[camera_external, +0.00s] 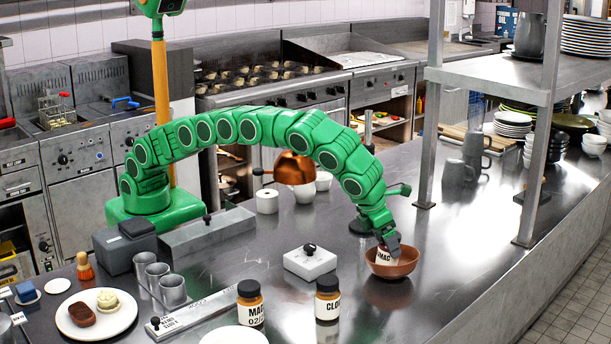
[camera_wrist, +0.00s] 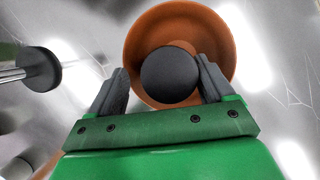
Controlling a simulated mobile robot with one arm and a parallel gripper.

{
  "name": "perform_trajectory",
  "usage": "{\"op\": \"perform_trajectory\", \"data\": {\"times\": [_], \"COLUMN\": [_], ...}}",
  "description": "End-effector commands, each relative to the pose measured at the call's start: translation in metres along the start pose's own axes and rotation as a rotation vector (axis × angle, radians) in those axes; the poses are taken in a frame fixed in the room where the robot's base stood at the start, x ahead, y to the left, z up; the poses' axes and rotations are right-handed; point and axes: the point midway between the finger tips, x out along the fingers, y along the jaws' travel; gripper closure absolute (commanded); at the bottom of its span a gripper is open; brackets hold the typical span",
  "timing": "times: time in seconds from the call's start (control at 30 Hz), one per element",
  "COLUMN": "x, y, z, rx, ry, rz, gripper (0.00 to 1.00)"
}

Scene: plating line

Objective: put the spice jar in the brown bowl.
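The spice jar (camera_external: 384,255) stands in the brown bowl (camera_external: 392,270), its lower part hidden by the bowl's rim; its white label shows partly. In the wrist view its round black lid (camera_wrist: 169,76) is inside the orange-brown bowl (camera_wrist: 139,32). My gripper (camera_external: 388,240) is right above the jar, its fingers reaching down around the top. In the wrist view the two fingers of my gripper (camera_wrist: 162,68) are spread on either side of the lid, with a visible gap on the left and the right finger close to it.
Two more labelled jars with black lids (camera_external: 250,303) (camera_external: 327,298) stand at the front. A white block with a black knob (camera_external: 310,262) is left of the bowl. A plate with food (camera_external: 97,315) lies at the left. A steel shelf post (camera_external: 535,170) rises at right. Counter right of the bowl is clear.

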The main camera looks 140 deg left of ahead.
Motion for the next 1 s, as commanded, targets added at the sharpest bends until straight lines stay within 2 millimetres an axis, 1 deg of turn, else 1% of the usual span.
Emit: {"op": "perform_trajectory", "data": {"times": [0.37, 0.57, 0.67, 0.77, 1.0], "x": [-0.001, -0.01, -0.021, -0.036, -0.082], "y": [0.0, 0.0, 0.0, 0.0, 0.0], "z": [0.0, 0.003, 0.005, 0.005, 0.006], "rx": [0.0, 0.001, 0.001, 0.0, -0.001], "ry": [0.0, 0.0, 0.0, -0.001, -0.003], "rz": [0.001, 0.001, 0.001, -0.001, -0.002], "gripper": [0.13, 0.13, 0.13, 0.13, 0.13]}}
